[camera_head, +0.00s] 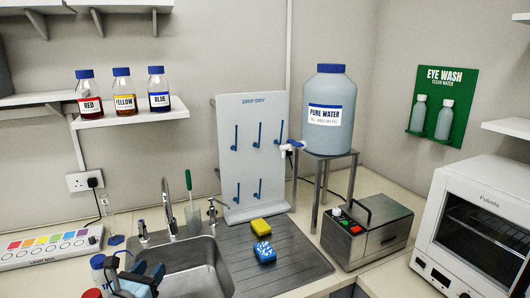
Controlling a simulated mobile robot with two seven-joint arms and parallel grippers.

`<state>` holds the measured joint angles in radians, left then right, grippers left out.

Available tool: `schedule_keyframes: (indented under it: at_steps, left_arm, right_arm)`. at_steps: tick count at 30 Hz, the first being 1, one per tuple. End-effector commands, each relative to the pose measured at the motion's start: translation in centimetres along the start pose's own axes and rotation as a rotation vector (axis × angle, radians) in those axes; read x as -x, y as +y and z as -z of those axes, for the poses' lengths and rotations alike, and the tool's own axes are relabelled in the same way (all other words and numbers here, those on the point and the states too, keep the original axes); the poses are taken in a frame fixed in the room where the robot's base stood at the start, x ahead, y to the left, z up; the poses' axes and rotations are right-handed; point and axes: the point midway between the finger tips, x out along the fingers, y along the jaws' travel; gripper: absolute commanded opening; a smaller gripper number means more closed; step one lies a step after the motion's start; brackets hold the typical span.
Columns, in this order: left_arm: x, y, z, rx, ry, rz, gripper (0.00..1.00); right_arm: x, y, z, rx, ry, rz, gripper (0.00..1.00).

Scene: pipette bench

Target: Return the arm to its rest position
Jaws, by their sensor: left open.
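My left gripper (134,270) is at the lower left of the head view, with blue fingers spread apart. It is open, and nothing shows between the fingers. It is in front of the left side of the sink (185,262), and its lower part is cut off by the frame's bottom edge. A blue-capped bottle (98,262) stands just left of it, partly hidden. My right gripper does not show.
A red cap (91,293) is at the bottom edge near my left gripper. A metal bath (367,233) stands at right.

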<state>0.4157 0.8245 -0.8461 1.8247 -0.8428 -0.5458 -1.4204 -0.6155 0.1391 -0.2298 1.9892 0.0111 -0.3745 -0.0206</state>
Motion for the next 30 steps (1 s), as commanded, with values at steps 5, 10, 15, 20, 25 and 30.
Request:
schedule_keyframes:
  at_steps: [5, 10, 15, 20, 25, 30]
  left_arm:
    - [1.7, -2.8, 3.3, 0.267, 0.072, 0.004, 0.47]
    - [4.4, -6.0, 7.2, 0.662, 0.168, -0.023, 0.47]
    - [8.7, -9.8, 11.8, 1.183, 0.277, -0.109, 0.47]
    - [14.5, -13.1, 16.1, 1.801, 0.351, -0.293, 0.47]
    - [21.4, -14.9, 19.8, 2.413, 0.318, -0.564, 0.47]
    - [26.7, -15.4, 21.8, 2.821, 0.193, -0.793, 0.47]
  right_arm:
    - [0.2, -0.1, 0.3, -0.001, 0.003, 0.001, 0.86]
    - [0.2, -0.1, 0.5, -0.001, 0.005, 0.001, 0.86]
    - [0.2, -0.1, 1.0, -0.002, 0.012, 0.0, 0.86]
    - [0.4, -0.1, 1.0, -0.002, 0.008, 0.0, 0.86]
    - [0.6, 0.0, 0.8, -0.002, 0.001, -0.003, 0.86]
    - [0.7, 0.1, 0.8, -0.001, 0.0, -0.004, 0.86]
